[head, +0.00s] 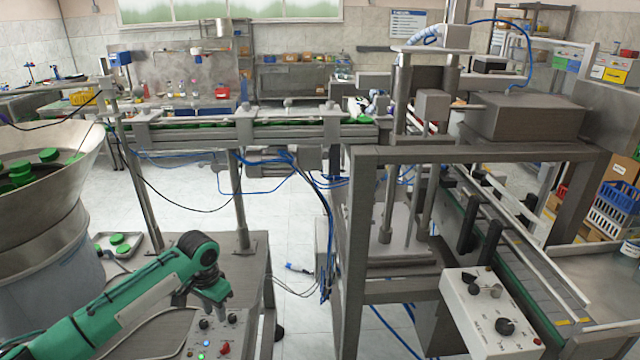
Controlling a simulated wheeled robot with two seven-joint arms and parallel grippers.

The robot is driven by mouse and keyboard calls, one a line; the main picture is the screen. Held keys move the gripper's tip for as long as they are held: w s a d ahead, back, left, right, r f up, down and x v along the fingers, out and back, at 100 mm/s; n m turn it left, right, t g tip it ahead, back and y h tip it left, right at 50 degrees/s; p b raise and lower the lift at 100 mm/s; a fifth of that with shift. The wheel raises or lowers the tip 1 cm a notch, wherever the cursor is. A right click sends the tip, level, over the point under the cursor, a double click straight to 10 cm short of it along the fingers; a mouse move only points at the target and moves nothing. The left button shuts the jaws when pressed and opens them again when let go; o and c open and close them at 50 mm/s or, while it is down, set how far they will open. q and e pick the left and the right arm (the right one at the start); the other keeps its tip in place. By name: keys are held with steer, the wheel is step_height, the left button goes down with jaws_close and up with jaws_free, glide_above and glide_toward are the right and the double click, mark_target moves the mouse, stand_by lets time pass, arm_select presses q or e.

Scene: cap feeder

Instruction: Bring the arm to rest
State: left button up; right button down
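My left arm, green and black, reaches in from the lower left of the head view. Its wrist bends down and my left gripper (213,298) points downward just above a grey control box with knobs and lit buttons (214,338). The fingers are small and dark, so I cannot tell whether they are open or shut, or whether they touch the box. I see nothing held in them. My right gripper is not in view.
A metal feeder bowl (45,215) with green caps stands at left. A small tray (135,243) with caps lies behind my arm. A cap rail (200,138) crosses to a press frame (357,250). A second control box (490,310) and a conveyor (520,250) are at right.

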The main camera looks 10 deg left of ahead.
arm_select(q)
steer(key=s+d+f+m+t+h, duration=0.1)
steer(key=s+d+f, duration=0.3)
steer(key=s+d, duration=0.35)
steer(key=s+d+f+m+t+h, duration=0.1)
steer(key=s+d+f, duration=0.4)
steer(key=s+d, duration=0.3)
steer(key=s+a+r+n+t+y, duration=0.1)
steer(key=s+r+n, duration=0.1)
steer(key=s, duration=0.6)
steer(key=s+a+r+n+t+y, duration=0.1)
steer(key=s+r, duration=0.1)
steer(key=s, duration=0.7)
step_height(320, 180, down, 30)
steer(key=r+g, duration=0.1)
steer(key=g, duration=0.1)
steer(key=s+a+f+g, duration=0.1)
steer(key=s+a+f, duration=0.2)
steer(key=s+f, duration=1.6)
step_height(320, 180, down, 3)
steer(key=shift+f, duration=0.1)
